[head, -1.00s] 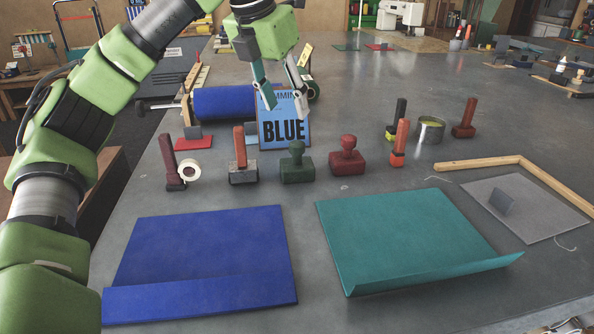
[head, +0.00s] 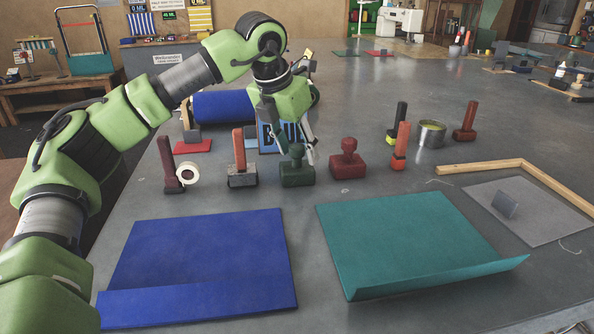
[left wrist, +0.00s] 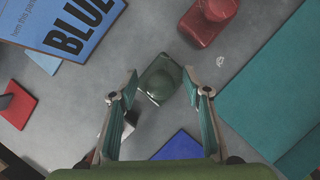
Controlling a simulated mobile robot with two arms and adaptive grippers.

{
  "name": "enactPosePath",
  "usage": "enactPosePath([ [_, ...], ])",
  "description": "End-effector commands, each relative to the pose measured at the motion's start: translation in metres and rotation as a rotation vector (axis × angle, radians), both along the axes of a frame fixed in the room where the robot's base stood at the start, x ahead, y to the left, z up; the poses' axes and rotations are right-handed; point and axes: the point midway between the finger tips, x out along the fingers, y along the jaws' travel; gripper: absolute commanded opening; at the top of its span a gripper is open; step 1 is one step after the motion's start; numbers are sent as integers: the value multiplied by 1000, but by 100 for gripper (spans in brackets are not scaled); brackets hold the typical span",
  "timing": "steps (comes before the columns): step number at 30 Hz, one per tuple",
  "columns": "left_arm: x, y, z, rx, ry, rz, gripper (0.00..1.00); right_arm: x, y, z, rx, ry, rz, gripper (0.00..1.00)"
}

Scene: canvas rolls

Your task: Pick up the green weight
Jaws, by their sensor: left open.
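The green weight (head: 297,171), a block with a knob on top, stands on the grey table in the head view, behind the gap between the blue and teal canvases. In the left wrist view the green weight (left wrist: 161,80) lies just beyond and between the fingertips. My left gripper (head: 288,150) is open and points down at the weight from above, partly covering its knob in the head view. In the left wrist view the open left gripper (left wrist: 160,85) has one finger on each side, with nothing held. My right gripper is not in view.
A red weight (head: 347,160) stands close to the right. A dark-based tool with a red handle (head: 240,160) stands to the left. The blue sign (head: 266,137) is behind. Blue canvas (head: 200,255) and teal canvas (head: 410,235) lie in front.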

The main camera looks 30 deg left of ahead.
Motion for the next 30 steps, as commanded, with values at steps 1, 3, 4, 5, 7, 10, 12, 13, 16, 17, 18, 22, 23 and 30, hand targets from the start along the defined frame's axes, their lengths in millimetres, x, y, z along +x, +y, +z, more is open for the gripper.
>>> enactPosePath([
  [1,0,0,0,0,0,0,44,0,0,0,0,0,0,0],
  [3,0,0,0,0,0,0,44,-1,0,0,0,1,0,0],
  [4,0,0,0,0,0,0,42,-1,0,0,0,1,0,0],
  [5,0,0,0,0,0,0,34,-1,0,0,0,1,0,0],
  [7,0,0,0,0,0,0,16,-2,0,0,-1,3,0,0],
  [10,0,0,0,0,0,0,2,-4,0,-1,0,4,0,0],
  [12,1,0,3,-2,-6,0,2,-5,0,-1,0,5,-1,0],
  [13,1,0,3,-2,-6,0,2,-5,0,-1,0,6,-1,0],
  [16,1,0,3,-2,-6,0,2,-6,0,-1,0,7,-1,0],
  [17,1,0,3,-2,-6,0,2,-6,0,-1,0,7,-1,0],
  [18,1,0,4,-2,-6,0,2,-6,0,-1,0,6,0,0],
  [22,1,-1,16,-3,-9,0,2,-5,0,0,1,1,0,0],
  [23,1,-1,20,-3,-8,0,2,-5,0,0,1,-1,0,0],
  [30,1,-2,66,-3,-9,-1,2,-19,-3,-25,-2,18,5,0],
])
